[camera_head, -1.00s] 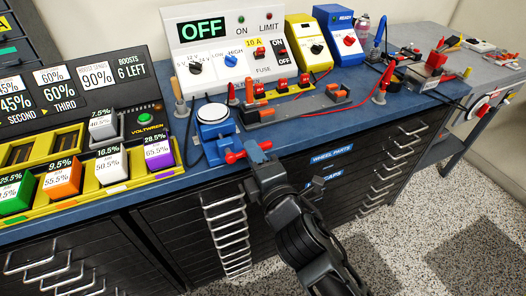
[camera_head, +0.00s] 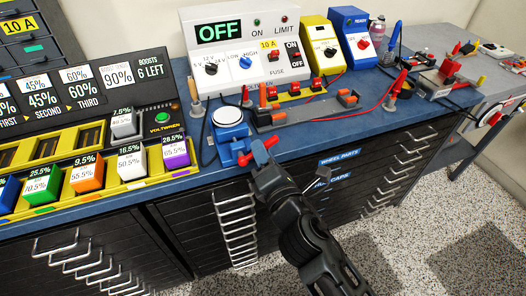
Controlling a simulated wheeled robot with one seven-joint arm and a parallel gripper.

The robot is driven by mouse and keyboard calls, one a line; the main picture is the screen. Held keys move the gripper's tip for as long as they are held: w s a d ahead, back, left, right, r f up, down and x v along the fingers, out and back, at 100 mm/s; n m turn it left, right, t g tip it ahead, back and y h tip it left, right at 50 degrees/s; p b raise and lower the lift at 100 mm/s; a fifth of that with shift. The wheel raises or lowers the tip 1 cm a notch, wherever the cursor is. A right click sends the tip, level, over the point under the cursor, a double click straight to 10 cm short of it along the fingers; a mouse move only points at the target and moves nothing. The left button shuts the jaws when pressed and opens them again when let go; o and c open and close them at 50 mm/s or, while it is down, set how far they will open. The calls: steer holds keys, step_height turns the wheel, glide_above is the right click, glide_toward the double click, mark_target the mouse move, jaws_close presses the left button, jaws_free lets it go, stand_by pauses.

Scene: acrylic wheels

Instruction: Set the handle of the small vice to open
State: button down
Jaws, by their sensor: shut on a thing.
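The small vice (camera_head: 229,146) is blue and stands at the front edge of the blue bench top, with a round white-topped part (camera_head: 228,117) above it. Its red handle (camera_head: 270,142) sticks out at the front right and lies slanted, right end higher than left. My gripper (camera_head: 261,165) reaches up from the lower right and is shut on the red handle near its middle. The fingers hide part of the handle and the screw behind it.
A power supply (camera_head: 285,75) reading OFF stands behind the vice. A yellow rack (camera_head: 85,212) of coloured percentage blocks is at left. Red leads and a grey bar (camera_head: 308,113) lie to the right. Black drawers (camera_head: 345,170) with metal handles are below the bench edge.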

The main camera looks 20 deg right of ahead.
steer(key=shift+a, duration=0.1)
steer(key=c, duration=1.1)
jaws_free()
steer(key=shift+s+b, duration=1)
steer(key=shift+s, duration=2.9)
